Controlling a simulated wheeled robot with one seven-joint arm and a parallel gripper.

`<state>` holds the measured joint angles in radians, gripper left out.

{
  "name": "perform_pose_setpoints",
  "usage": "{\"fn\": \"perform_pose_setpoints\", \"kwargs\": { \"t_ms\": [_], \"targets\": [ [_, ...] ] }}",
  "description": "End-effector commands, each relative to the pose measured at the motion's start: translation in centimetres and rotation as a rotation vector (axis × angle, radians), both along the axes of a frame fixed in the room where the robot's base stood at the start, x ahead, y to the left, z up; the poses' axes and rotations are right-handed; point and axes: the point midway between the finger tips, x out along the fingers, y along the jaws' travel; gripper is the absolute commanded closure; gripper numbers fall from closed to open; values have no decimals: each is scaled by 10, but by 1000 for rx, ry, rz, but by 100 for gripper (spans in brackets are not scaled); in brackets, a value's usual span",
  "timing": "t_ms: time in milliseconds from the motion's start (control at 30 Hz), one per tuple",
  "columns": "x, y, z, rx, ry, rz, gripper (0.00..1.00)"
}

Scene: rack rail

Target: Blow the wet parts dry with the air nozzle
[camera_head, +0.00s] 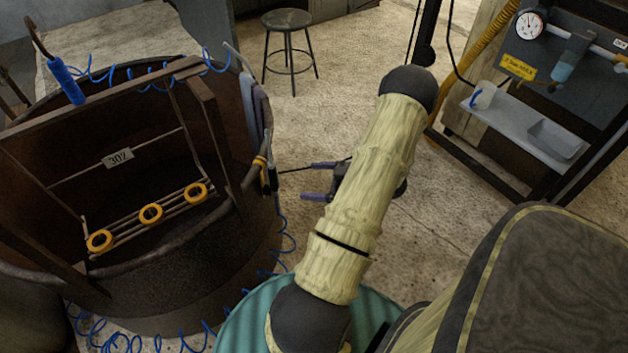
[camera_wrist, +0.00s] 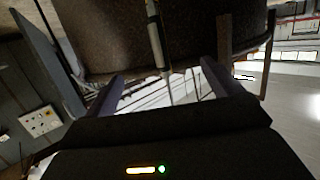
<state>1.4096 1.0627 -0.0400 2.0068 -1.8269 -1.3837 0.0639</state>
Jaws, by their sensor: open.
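Three orange rings (camera_head: 151,214) sit in a row on a wire rack inside a large dark round tub. Whether they are wet cannot be told. A blue-handled tool (camera_head: 66,82) with a bent thin tip, like an air nozzle, stands at the tub's far left, near a coiled blue hose. My gripper (camera_head: 309,181) is open and empty, right of the tub, fingers pointing at it. In the wrist view a slim grey-and-black rod (camera_wrist: 155,35) hangs against the tub wall, ahead of my open fingers (camera_wrist: 162,72). A slim dark tool with a yellow band (camera_head: 266,172) hangs at the tub's right rim.
The tub (camera_head: 150,285) has a brown frame with a plate reading 302 (camera_head: 118,157). Blue hose coils (camera_head: 130,343) lie on the floor. A stool (camera_head: 288,45) stands behind. A bench with a gauge (camera_head: 529,25) and grey tray (camera_head: 530,130) is at right.

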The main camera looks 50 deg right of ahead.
Motion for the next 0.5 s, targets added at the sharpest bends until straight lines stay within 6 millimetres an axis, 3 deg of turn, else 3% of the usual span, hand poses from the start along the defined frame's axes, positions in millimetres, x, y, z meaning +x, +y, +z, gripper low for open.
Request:
{"fn": "perform_pose_setpoints", "kwargs": {
  "t_ms": [500],
  "targets": [
    [49,22,-15,-1,0,8,9]
  ]
}}
